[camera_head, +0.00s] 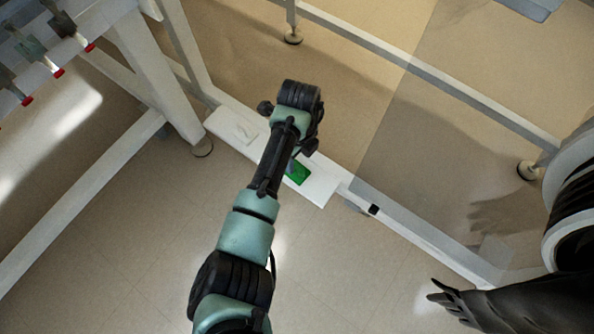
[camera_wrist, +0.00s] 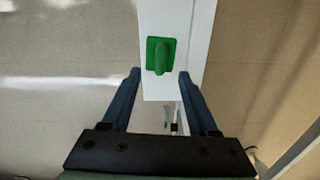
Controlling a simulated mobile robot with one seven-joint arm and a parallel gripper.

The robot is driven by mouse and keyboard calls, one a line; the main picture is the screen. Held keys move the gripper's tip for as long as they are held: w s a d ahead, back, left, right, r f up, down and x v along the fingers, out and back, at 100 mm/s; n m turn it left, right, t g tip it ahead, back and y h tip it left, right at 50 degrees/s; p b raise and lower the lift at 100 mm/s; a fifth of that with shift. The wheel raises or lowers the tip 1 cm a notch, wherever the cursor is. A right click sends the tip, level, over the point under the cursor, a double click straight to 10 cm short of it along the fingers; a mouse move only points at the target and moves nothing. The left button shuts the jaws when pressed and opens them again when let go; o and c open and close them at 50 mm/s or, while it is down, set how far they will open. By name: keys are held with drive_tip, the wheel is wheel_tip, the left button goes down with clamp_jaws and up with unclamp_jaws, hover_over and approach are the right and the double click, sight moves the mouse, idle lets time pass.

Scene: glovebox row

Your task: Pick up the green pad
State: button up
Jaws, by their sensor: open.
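The green pad (camera_wrist: 161,55) lies on a narrow white board (camera_wrist: 187,18) in the wrist view, with a raised green ridge along its middle. It is beyond my gripper's fingertips, roughly centred between them. My gripper (camera_wrist: 160,76) is open and empty, its two dark blue fingers apart on either side. In the head view the green pad (camera_head: 298,172) shows just right of my arm, on the white board (camera_head: 318,188). My arm partly covers it there, and my gripper's fingers are hidden in that view.
A white handle-like piece (camera_head: 243,131) sits on the board's left part. A white table frame (camera_head: 150,75) with red-tipped items stands at the left. A clear panel (camera_head: 450,150) and a black glove (camera_head: 510,303) are at the right. Tiled floor lies open in front.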

sight(297, 165)
drive_tip(key=shift+w+a+f+b, duration=0.15)
drive_tip(key=shift+f+b, duration=2.3)
drive_tip(key=shift+f, duration=0.15)
drive_tip(key=shift+r, duration=0.1)
clamp_jaws()
